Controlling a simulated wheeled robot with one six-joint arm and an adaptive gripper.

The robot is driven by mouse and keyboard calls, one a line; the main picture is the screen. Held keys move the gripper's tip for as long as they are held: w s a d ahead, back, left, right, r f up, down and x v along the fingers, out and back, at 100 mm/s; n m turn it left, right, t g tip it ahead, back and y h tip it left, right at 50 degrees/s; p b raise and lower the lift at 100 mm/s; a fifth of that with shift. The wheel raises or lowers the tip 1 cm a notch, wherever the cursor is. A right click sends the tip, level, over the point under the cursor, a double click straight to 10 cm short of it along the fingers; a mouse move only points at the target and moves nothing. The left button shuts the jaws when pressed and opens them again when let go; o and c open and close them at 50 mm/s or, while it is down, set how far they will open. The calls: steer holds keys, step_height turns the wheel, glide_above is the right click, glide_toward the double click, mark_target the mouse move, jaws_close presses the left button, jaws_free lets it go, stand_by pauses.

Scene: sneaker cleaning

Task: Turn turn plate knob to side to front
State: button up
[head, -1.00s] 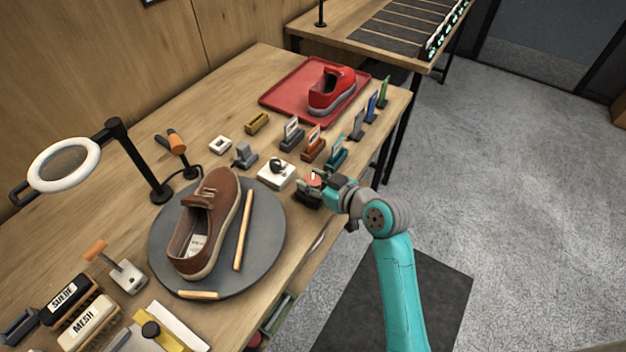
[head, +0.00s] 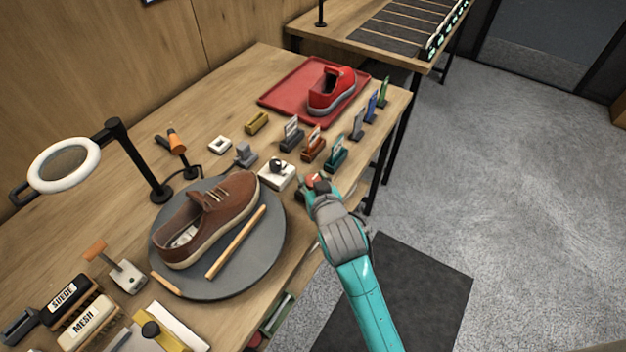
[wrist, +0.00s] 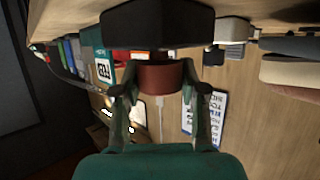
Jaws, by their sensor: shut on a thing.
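The reddish-brown turn plate knob (wrist: 160,78) sits between my gripper's fingers in the wrist view. In the head view the knob (head: 313,179) shows only in part behind my gripper (head: 318,186), at the table's right edge. My gripper (wrist: 160,90) is shut on it. The round grey turn plate (head: 220,282) carries a brown leather shoe (head: 215,222), its toe pointing to the upper right. A light wooden stick (head: 236,242) lies slantwise beside the shoe, and a shorter one (head: 166,284) lies at the plate's lower left rim.
A white box with a black knob (head: 277,174) stands between plate and gripper. Several small coloured holders stand behind my gripper. A red tray (head: 285,93) bears a red shoe (head: 332,92). A ring lamp (head: 63,163) and labelled brushes (head: 83,318) stand at the left.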

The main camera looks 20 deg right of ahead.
stand_by(0.4)
steer(key=o, duration=1.2)
steer(key=shift+c, duration=0.2)
steer(key=v, duration=1.2)
steer(key=shift+a, duration=0.25)
steer(key=shift+f, duration=0.1)
